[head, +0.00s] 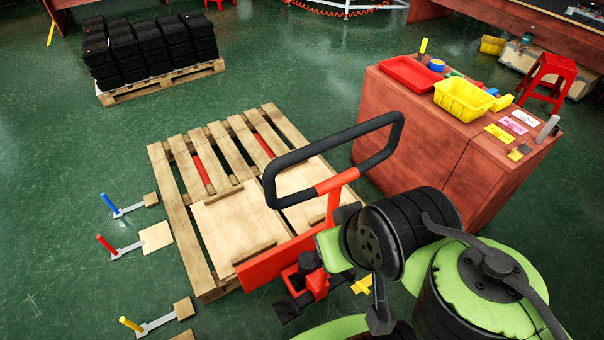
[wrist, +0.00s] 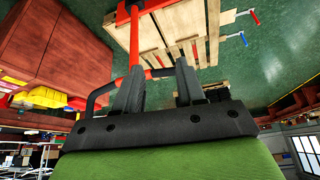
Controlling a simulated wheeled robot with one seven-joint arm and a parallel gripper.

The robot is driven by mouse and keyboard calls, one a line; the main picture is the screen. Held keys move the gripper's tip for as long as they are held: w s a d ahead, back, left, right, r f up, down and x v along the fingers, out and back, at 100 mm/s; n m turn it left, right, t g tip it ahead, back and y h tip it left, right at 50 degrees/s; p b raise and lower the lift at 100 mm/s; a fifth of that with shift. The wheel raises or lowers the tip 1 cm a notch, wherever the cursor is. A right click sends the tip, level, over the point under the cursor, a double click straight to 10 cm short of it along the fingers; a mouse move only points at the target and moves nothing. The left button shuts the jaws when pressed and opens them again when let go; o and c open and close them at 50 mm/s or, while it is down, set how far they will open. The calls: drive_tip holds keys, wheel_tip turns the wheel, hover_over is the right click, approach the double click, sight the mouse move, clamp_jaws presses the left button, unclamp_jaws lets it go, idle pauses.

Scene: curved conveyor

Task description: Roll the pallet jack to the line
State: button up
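The pallet jack has a red body (head: 280,258) and a black loop handle (head: 272,182) on a red post. It stands at the near side of a wooden pallet (head: 185,230), and red strips show between the slats. In the wrist view, the red post (wrist: 134,35) and handle loop (wrist: 102,92) lie just beyond my gripper (wrist: 159,68). Its two dark fingers are apart, with the handle's base crossing behind or between them; I cannot tell which. In the head view my wrist is close to the post, and the fingers are mostly hidden.
A red-brown workbench (head: 410,125) with a red tray (head: 410,74) and yellow bin (head: 463,98) stands close on the right. Small stands with blue, red and yellow posts (head: 108,203) line the left floor. A pallet of black crates (head: 150,50) stands behind. Green floor between is clear.

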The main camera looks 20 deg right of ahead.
drive_tip(key=shift+o, duration=1)
drive_tip(key=w+f+m+g+y+b, duration=0.2)
drive_tip(key=w+f+g+y, duration=0.1)
drive_tip(key=w+f, duration=0.5)
drive_tip(key=shift+f+y, duration=0.4)
drive_tip(key=shift+f, duration=0.3)
drive_tip(key=w+d+r+m+t+y+b, duration=0.2)
drive_tip(key=w+d+m+t+y, duration=0.3)
drive_tip(key=d+t+y, duration=0.4)
drive_tip(key=s+d+r+m+t+h, duration=0.25)
drive_tip(key=d+r+t, duration=0.25)
drive_tip(key=d, duration=0.4)
drive_tip(key=r+b+x, duration=0.1)
drive_tip(key=b+x, duration=0.1)
drive_tip(key=x, duration=1.3)
drive_tip(key=shift+a+m+y, duration=0.25)
drive_tip(key=shift+m+y, duration=0.2)
drive_tip(key=shift+s, duration=0.1)
drive_tip(key=shift+f, duration=0.1)
clamp_jaws()
